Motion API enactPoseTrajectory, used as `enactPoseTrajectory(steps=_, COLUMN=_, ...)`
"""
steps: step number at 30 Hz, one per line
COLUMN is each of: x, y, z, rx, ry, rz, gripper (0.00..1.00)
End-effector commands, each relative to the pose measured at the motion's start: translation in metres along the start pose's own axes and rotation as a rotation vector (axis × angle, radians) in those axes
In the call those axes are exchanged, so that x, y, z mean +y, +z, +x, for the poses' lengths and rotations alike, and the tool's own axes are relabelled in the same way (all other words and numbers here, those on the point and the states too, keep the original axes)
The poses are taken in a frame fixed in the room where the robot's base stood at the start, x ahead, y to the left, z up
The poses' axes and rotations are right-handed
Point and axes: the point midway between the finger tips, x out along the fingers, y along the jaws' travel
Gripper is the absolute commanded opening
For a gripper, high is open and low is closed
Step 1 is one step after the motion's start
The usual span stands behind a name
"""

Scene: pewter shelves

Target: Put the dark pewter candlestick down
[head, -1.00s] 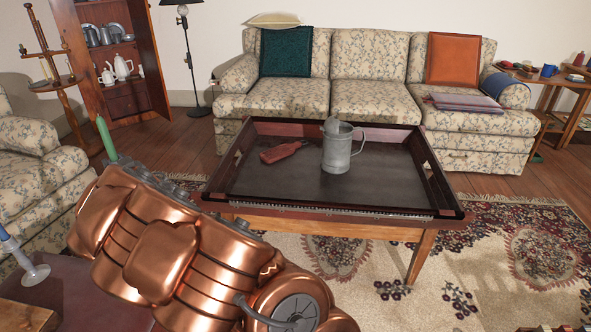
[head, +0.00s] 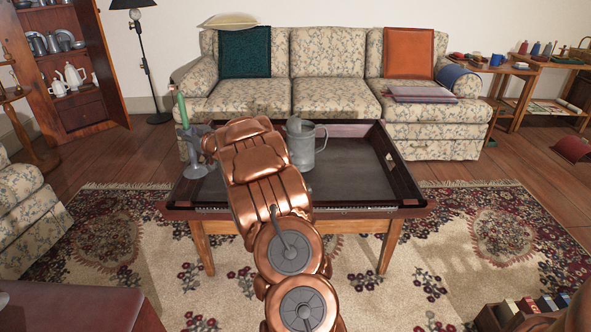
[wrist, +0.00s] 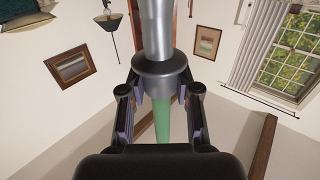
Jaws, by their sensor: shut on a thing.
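The dark pewter candlestick (head: 195,171) with a green candle (head: 182,109) is at the left end of the dark tray (head: 346,184) in the head view. It stands nearly upright, leaning slightly left at the top. I cannot tell whether its base touches the tray. My gripper (head: 191,142) is shut on it. In the wrist view my gripper's fingers (wrist: 160,108) flank the candlestick's wide collar (wrist: 160,75), with the stem above and the green candle below in the picture. My copper arm hides part of the tray.
A grey pewter tankard (head: 304,146) stands in the tray, right of my arm. The tray has raised sides and rests on a wooden table (head: 391,245). A floral sofa (head: 328,95) is behind it. The tray's right part is bare.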

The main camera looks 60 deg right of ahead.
Motion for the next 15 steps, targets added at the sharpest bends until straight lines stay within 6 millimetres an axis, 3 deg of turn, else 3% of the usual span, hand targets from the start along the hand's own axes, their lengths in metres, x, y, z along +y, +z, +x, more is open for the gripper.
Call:
enactPoseTrajectory(steps=1, x=0.021, y=0.0, z=-0.007, rx=0.003, ry=0.015, rz=0.001, gripper=0.0)
enactPoseTrajectory(steps=6, x=0.072, y=0.006, z=-0.028, rx=0.0, ry=0.049, rz=0.002, gripper=0.0)
enactPoseTrajectory(steps=15, x=0.125, y=0.009, z=-0.055, rx=0.003, ry=0.086, rz=-0.001, gripper=0.0)
